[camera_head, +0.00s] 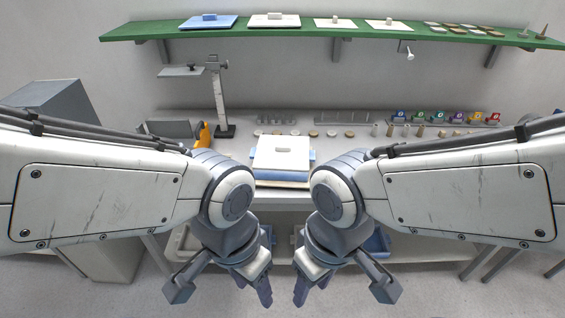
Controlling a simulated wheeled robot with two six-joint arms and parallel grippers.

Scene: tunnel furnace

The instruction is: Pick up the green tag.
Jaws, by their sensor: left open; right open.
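A row of small coloured tags stands on the right part of the bench, near the back, in the head view. A green tag (437,116) is in this row, between a teal-looking tag (418,116) and a purple tag (456,117). The tags are small, so their exact shades are hard to tell. My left gripper (254,289) is open and empty, pointing down in front of the bench. My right gripper (311,288) is open and empty beside it. Both are far from the green tag and nearer to me.
A stack of white and blue trays (283,160) sits at the bench's front middle. Small pieces line the bench's back. A stand (219,100) and an orange-yellow object (202,135) are at left. A green shelf (290,31) with lidded trays hangs above. Boxes lie below the bench.

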